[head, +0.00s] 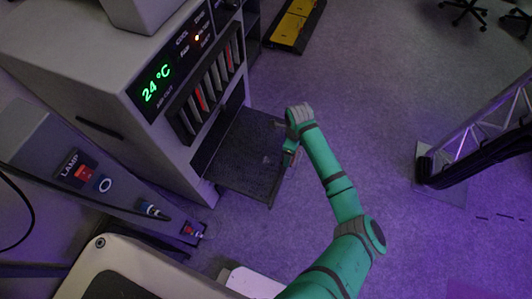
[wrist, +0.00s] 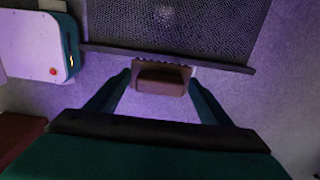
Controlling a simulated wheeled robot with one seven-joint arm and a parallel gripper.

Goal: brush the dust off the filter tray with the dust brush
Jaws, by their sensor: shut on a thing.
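The filter tray (head: 240,180) is a dark mesh tray pulled out from the grey cabinet in the head view. It also fills the top of the wrist view (wrist: 220,25), its front edge crossing the picture. A faint pale patch shows on its mesh, perhaps dust. My gripper (head: 291,157) is at the tray's outer right edge. In the wrist view my gripper (wrist: 160,76) is shut on the dust brush (wrist: 160,84), a brown-red block with a bristle fringe towards the tray. The brush is at the tray's front edge; I cannot tell if they touch.
The cabinet (head: 85,65) with a 24 °C display and a slotted rack (head: 208,88) stands behind the tray. A LAMP console (head: 85,175) is at the left. A truss (head: 480,130) stands at the right. Open floor (head: 370,110) lies between truss and tray.

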